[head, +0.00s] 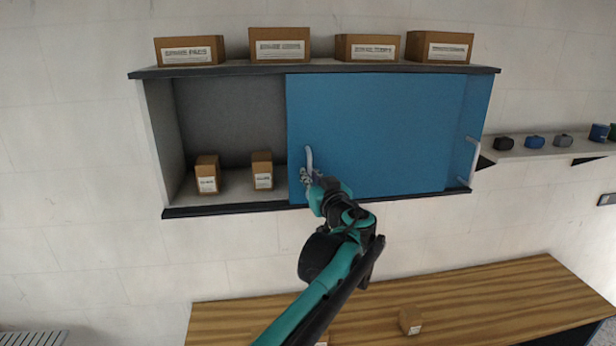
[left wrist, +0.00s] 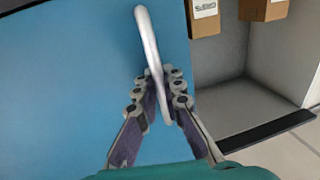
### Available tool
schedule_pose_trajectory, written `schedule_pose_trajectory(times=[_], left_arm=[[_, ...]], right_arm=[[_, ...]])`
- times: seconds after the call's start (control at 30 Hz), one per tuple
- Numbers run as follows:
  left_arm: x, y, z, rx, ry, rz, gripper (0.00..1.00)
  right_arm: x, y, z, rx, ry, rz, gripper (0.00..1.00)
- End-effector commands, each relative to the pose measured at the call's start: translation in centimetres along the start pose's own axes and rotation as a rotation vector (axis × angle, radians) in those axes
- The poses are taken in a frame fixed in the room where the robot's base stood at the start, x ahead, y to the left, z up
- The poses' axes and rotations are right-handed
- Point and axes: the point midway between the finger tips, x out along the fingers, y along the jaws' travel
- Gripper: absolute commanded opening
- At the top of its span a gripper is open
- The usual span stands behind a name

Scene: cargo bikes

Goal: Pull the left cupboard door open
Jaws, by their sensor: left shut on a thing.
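The left cupboard door (head: 370,125) is a blue sliding panel standing over the right part of the cupboard, so the left part is uncovered. Its pale curved handle (head: 308,156) is near the panel's left edge. My left gripper (head: 309,177) is shut on the lower part of this handle. In the left wrist view, the fingers (left wrist: 160,85) close on both sides of the handle (left wrist: 146,35), with the blue panel (left wrist: 65,80) behind. My right gripper is not in view.
The open left part holds two small labelled boxes (head: 207,176) (head: 262,172). Several boxes (head: 280,45) stand on the cupboard top. A second blue door (head: 473,105) shows at the right with its own handle (head: 474,154). A wooden bench (head: 470,300) is below.

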Motion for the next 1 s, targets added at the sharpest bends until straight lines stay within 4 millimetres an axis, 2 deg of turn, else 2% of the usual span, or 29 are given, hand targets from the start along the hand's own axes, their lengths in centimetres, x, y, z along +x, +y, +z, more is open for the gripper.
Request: schedule_pose_trajectory(times=[0.33, 0.47, 0.57, 0.8, 1.0], left_arm=[[0.0, -0.1, -0.1, 0.001, 0.001, -0.001, 0.18], [-0.9, 0.0, -0.1, 0.001, 0.001, 0.0, 0.18], [-2.5, 0.1, -0.1, 0.001, 0.001, 0.003, 0.18], [-7.8, 0.1, -0.1, 0.001, 0.001, 0.003, 0.18], [-11.0, 0.0, -0.1, 0.001, 0.002, 0.002, 0.18]], right_arm=[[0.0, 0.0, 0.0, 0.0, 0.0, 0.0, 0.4], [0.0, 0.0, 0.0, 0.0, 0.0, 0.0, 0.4], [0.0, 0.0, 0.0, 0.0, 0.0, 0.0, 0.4], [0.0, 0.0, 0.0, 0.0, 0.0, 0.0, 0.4], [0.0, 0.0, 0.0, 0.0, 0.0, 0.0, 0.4]])
